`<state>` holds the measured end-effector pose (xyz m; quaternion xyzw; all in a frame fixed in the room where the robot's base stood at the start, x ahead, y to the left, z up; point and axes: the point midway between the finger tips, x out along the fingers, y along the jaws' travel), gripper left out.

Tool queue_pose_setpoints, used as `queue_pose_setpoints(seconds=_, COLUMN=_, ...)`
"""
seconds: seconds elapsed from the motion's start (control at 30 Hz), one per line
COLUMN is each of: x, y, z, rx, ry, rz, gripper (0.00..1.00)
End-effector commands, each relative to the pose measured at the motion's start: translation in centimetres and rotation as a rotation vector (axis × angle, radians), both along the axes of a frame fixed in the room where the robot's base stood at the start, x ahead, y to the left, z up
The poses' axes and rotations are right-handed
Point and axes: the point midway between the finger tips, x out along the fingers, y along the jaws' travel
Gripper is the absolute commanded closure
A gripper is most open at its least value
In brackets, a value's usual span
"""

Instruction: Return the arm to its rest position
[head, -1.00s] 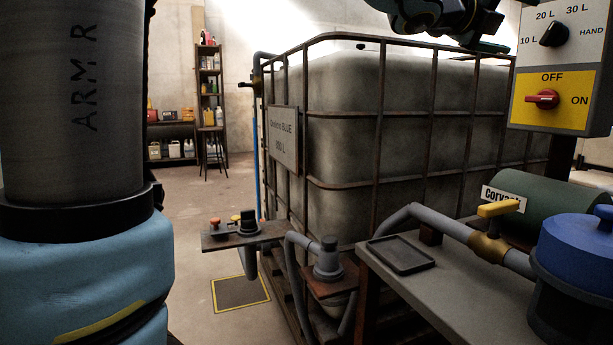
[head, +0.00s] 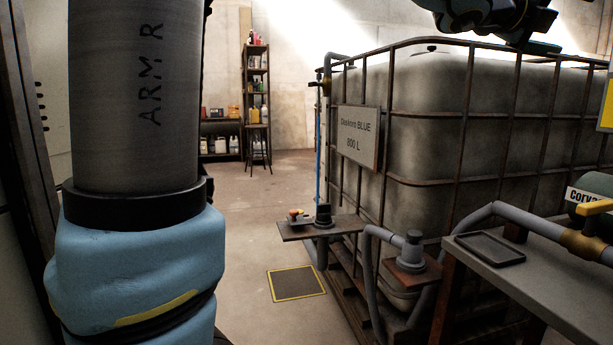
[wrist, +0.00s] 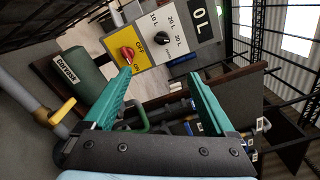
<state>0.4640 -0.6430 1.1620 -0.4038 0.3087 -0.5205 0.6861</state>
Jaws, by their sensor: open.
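My arm's dark and blue links hang at the top right of the head view, over the caged vat. A teal part of my gripper (head: 540,47) shows there at their lower end. In the wrist view my gripper (wrist: 160,75) has its two teal fingers spread apart, with nothing held between them. The control box (wrist: 150,50) with a red switch (wrist: 127,54) and a black dial (wrist: 162,36) lies beyond the fingertips. The left fingertip overlaps the box's yellow part in the picture; I cannot tell whether it touches.
The caged vat (head: 430,120) fills the right side. A bench (head: 540,285) with a black tray (head: 489,248) and a yellow-handled valve (head: 590,215) stands front right. Pipe stands with a small ledge (head: 345,226) jut into the aisle. Floor at centre left is clear, towards a shelf (head: 256,90).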

Motion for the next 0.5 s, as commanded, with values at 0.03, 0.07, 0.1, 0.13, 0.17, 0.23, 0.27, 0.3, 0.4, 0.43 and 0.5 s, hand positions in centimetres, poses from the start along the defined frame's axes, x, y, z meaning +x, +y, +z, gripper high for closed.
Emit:
queue_pose_setpoints(seconds=0.03, x=0.7, y=0.3, z=-0.5, rx=0.002, ry=0.023, rz=0.019, gripper=0.10)
queue_pose_setpoints(seconds=0.07, x=1.0, y=0.5, z=-0.7, rx=0.002, ry=0.037, rz=0.029, gripper=0.10)
queue_pose_setpoints(seconds=0.1, x=1.4, y=0.7, z=-1.0, rx=0.002, ry=0.053, rz=0.041, gripper=0.10)
queue_pose_setpoints(seconds=0.13, x=1.7, y=0.9, z=-1.3, rx=0.002, ry=0.065, rz=0.050, gripper=0.10)
queue_pose_setpoints(seconds=0.17, x=2.0, y=1.1, z=-1.5, rx=0.002, ry=0.077, rz=0.060, gripper=0.10)
queue_pose_setpoints(seconds=0.23, x=3.0, y=1.7, z=-2.3, rx=0.002, ry=0.118, rz=0.091, gripper=0.10)
queue_pose_setpoints(seconds=0.27, x=3.5, y=2.0, z=-2.6, rx=0.001, ry=0.135, rz=0.104, gripper=0.10)
queue_pose_setpoints(seconds=0.3, x=4.0, y=2.3, z=-3.1, rx=0.001, ry=0.159, rz=0.123, gripper=0.10)
queue_pose_setpoints(seconds=0.4, x=5.6, y=3.5, z=-4.5, rx=0.000, ry=0.229, rz=0.178, gripper=0.10)
queue_pose_setpoints(seconds=0.43, x=6.2, y=4.0, z=-5.0, rx=-0.004, ry=0.257, rz=0.199, gripper=0.10)
queue_pose_setpoints(seconds=0.5, x=7.5, y=5.1, z=-6.4, rx=-0.007, ry=0.319, rz=0.249, gripper=0.10)
